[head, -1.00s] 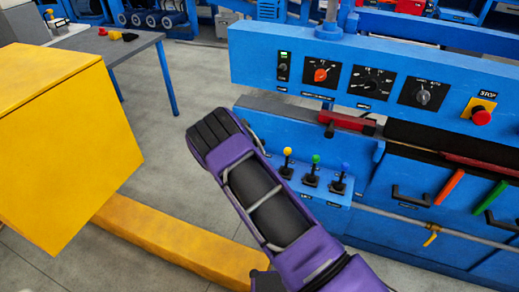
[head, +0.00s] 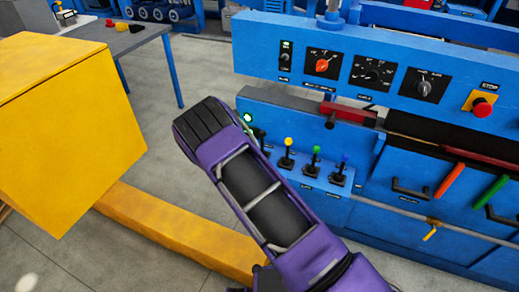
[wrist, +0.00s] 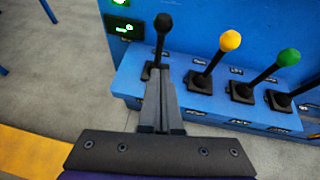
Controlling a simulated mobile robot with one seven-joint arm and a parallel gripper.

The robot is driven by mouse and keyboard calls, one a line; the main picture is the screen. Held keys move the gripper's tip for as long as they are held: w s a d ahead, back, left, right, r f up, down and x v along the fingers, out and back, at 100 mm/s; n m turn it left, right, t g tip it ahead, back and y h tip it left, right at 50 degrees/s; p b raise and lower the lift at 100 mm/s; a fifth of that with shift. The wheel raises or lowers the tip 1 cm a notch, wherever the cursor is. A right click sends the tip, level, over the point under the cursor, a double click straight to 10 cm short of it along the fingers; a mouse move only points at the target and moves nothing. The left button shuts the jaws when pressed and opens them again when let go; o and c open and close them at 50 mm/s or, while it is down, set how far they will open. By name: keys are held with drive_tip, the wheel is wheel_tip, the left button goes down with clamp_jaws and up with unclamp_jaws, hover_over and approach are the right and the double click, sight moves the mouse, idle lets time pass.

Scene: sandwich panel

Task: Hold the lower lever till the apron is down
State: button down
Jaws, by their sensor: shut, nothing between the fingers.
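A row of levers stands on a blue ledge (wrist: 215,98). In the wrist view they are a black-knobbed lever (wrist: 163,23), a yellow-knobbed lever (wrist: 230,40), a green-knobbed lever (wrist: 288,57) and a partly cut-off one. The head view shows the yellow (head: 289,141), green (head: 315,150) and blue (head: 344,157) knobs. The labels are too small to read, so I cannot tell which is the lower lever. My gripper (wrist: 160,80) is shut and empty, its fingertips at the black lever's shaft in the picture; contact is unclear. My arm hides the gripper in the head view.
A lit green indicator (wrist: 122,27) is left of the black lever. A control panel (head: 300,38) with knobs and a red stop button (head: 482,107) overhangs the machine. A yellow box (head: 65,130) and yellow beam (head: 170,230) stand left. Grey floor separates box and machine.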

drive_tip(key=v, duration=0.6)
drive_tip(key=shift+s+f, duration=0.15)
drive_tip(key=shift+f, duration=0.05)
drive_tip(key=shift+a, duration=0.1)
